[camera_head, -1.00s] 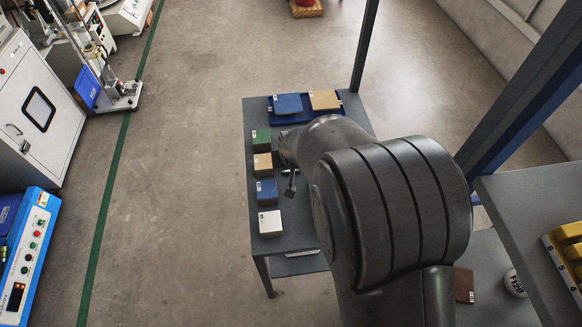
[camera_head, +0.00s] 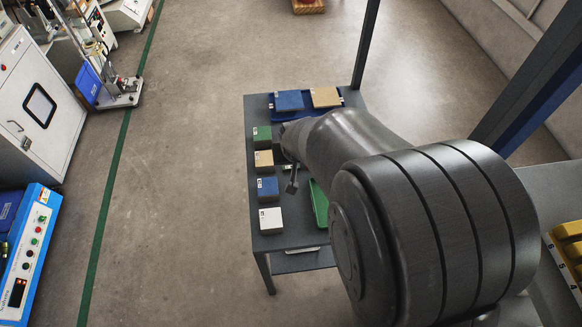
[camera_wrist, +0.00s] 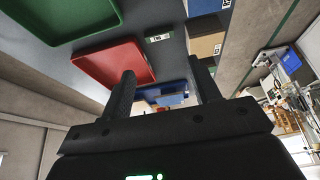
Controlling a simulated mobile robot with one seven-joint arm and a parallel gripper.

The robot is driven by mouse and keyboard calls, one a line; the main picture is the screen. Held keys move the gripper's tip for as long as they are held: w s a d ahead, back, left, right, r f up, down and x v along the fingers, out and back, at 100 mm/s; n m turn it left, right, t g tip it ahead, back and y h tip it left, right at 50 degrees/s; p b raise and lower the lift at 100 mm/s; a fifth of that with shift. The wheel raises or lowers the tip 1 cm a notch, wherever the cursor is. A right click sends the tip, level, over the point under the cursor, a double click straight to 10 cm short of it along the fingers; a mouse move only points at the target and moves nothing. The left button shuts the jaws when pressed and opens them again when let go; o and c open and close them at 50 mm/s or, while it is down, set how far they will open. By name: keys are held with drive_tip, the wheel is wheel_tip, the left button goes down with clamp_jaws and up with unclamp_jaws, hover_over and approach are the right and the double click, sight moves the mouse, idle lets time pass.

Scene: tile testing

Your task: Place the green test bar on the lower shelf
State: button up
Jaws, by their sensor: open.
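A tan block (camera_head: 263,162), a blue block (camera_head: 267,188) and a white block (camera_head: 270,220) continue the row. A blue tray (camera_head: 341,90) with blue and tan pieces lies at the far end. Green (camera_head: 319,203) and red (camera_wrist: 114,64) trays lie on the tabletop. A post (camera_head: 366,45) rises behind.

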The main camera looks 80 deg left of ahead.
wheel_tip(320, 180, down, 3)
drive_tip(key=d+y, duration=0.1)
drive_tip(key=y, duration=0.3)
approach(291, 166)
drive_tip(key=x, duration=0.2)
drive_tip(key=shift+a+f, duration=0.1)
drive_tip(key=shift+f, duration=0.3)
drive_tip(key=shift+x, duration=2.7)
drive_tip(key=shift+a+r, duration=0.15)
drive_tip(key=c, duration=0.7)
drive_tip(key=shift+r, duration=0.15)
